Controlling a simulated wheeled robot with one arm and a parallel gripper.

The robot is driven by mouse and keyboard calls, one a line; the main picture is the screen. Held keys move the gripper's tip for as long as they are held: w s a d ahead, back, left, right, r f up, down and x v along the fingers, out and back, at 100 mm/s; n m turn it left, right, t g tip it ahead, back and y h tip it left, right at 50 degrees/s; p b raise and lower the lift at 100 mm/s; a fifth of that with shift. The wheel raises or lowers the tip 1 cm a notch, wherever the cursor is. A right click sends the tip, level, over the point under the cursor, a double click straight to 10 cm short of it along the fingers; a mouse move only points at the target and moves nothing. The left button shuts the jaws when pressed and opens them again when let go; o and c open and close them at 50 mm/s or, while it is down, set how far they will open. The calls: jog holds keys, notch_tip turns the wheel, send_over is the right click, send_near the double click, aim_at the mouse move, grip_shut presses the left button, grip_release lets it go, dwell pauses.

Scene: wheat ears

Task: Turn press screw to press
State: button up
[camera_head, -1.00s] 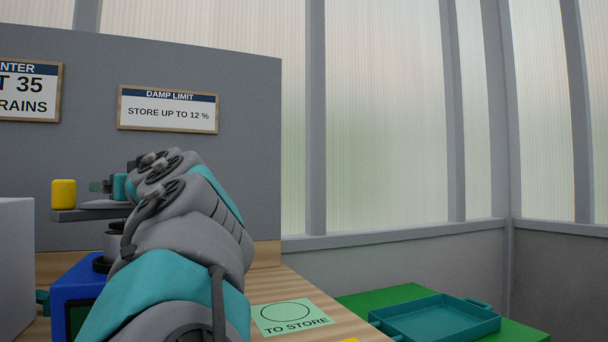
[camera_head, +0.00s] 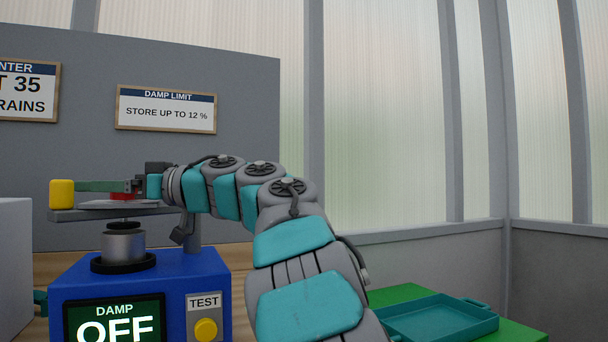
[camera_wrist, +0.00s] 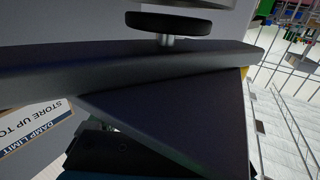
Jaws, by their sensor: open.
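The press stands over a blue damp meter (camera_head: 70,268). Its grey arm (camera_head: 75,215) carries an upright yellow knob (camera_head: 62,194) at the left end. Below the arm, a thin screw stem and black pressing disc (camera_head: 125,225) sit over a silver cup (camera_head: 123,246). My gripper (camera_head: 86,186) is open above the arm, fingers pointing left close to the knob; I cannot tell whether they touch it. A red piece (camera_head: 121,196) shows beneath the fingers. In the wrist view, turned upside down, the dark arm (camera_wrist: 130,65) and black disc (camera_wrist: 180,22) show, with a yellow sliver of knob (camera_wrist: 244,72).
The meter's screen (camera_head: 115,322) reads DAMP OFF, with a yellow TEST button (camera_head: 206,329) beside it. A pale grey block (camera_head: 15,260) stands at left. A teal tray (camera_head: 435,318) lies on a green surface at right. A wall sign (camera_head: 166,109) hangs behind.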

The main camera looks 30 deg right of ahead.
jog(key=shift+s+a+n+g+y, duration=0.15)
jog(key=shift+n+g+y, duration=0.55)
jog(key=shift+n+g, duration=0.5)
jog(key=shift+s+g, duration=0.1)
jog(key=shift+g, duration=0.6)
